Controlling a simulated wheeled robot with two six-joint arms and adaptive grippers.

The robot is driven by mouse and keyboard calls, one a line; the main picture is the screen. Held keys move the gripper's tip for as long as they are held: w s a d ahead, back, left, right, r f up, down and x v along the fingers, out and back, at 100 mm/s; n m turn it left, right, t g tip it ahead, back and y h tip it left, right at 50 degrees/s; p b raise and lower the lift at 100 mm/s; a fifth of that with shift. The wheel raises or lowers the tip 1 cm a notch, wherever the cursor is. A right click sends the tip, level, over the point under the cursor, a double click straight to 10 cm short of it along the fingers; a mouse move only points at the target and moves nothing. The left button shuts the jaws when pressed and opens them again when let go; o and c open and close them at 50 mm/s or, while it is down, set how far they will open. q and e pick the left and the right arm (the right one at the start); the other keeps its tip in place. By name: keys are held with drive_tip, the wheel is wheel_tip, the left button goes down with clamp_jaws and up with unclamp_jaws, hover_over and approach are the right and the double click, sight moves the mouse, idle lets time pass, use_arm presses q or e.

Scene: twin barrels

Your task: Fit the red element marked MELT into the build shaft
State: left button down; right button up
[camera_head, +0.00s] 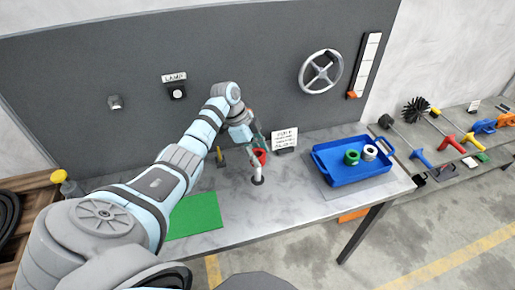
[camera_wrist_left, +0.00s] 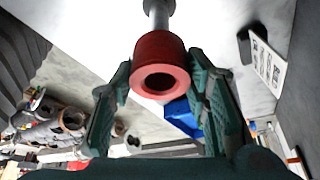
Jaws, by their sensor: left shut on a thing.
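The red element (camera_head: 260,156) is a short thick ring, held at the top of the pale upright build shaft (camera_head: 257,172), which stands on a dark base on the bench. In the left wrist view the red element (camera_wrist_left: 161,66) shows its open hole towards the camera, with the shaft (camera_wrist_left: 157,14) in line behind it. I cannot tell whether the shaft's tip is inside the ring. No MELT mark is readable. My left gripper (camera_head: 257,146) is shut on the red element; its green fingers (camera_wrist_left: 160,75) are on either side of it. My right gripper is not in view.
A blue tray (camera_head: 323,164) on the right of the bench holds a green ring (camera_head: 351,157) and a white ring (camera_head: 370,152). A small sign (camera_head: 285,138) stands behind the shaft. A green mat (camera_head: 195,215) lies front left. A yellow item (camera_head: 220,156) stands left of the shaft.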

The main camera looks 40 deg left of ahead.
sight(257, 172)
use_arm(q)
drive_tip(key=shift+r, duration=0.15)
idle(0.3)
drive_tip(key=shift+p, duration=0.35)
idle(0.5)
drive_tip(key=shift+p, duration=0.45)
drive_tip(key=shift+f+b, duration=3.55)
drive_tip(key=shift+f, duration=1.15)
drive_tip(key=c, duration=0.8)
unclamp_jaws()
drive_tip(key=shift+c, duration=0.2)
drive_tip(key=shift+s, duration=0.1)
